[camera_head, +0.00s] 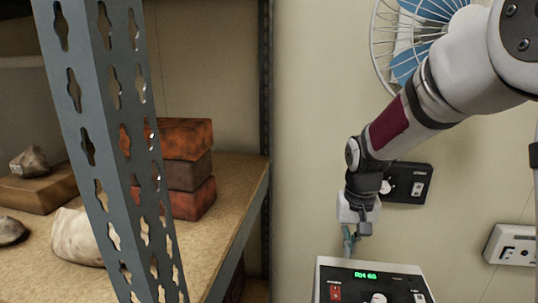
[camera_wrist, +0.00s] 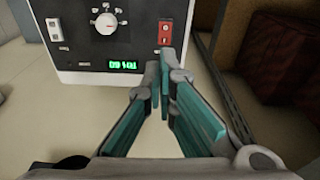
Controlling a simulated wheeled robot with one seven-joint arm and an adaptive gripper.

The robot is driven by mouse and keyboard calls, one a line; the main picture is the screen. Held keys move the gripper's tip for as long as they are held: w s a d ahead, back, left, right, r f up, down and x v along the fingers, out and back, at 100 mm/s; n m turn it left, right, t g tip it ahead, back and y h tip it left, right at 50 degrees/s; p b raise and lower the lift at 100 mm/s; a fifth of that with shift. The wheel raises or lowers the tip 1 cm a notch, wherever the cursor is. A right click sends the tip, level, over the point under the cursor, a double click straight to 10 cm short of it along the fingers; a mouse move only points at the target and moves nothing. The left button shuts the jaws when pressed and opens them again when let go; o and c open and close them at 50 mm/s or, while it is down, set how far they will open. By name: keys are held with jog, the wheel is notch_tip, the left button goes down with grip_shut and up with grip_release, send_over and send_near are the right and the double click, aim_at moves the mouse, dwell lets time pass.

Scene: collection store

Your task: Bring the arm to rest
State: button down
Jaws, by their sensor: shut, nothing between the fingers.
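My gripper (camera_head: 350,243) hangs from my arm, pointing down, just above and behind the top edge of a white control box (camera_head: 330,275) in the head view. In the wrist view my gripper (camera_wrist: 162,75) has its teal fingers together at the tips, with nothing between them. The tips show close to the lower right part of the control box (camera_wrist: 90,75). The box carries a dial (camera_wrist: 105,23), a red switch (camera_wrist: 165,33), a white switch and a lit green display. I cannot tell whether the fingertips touch the box.
A metal shelf post (camera_head: 100,140) stands left of centre, with a shelf (camera_head: 215,235) behind it holding red-brown blocks (camera_head: 190,165) and stone-like objects. A black wall panel (camera_head: 410,184), a white wall panel (camera_head: 512,245) and a blue-bladed fan (camera_head: 405,65) are near my arm.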

jog(key=s+r+t, duration=0.2)
jog(key=s+r, duration=1)
jog(key=s+r+n+t, duration=0.1)
jog(key=s+t, duration=0.1)
jog(key=s, duration=0.9)
jog(key=shift+s+r+n+b, duration=0.3)
jog(key=shift+s+r+b, duration=0.05)
jog(key=shift+b, duration=0.1)
jog(key=shift+a, duration=0.1)
jog(key=w+f+n+g+b, duration=0.2)
jog(key=w+f+n, duration=0.6)
jog(key=w, duration=0.4)
jog(key=w+f+n+g+b, duration=0.2)
jog(key=w+f+n, duration=0.5)
jog(key=w, duration=0.6)
jog(key=shift+a+f+n+g, duration=0.4)
jog(key=shift+f+g, duration=0.2)
jog(key=shift+f, duration=0.05)
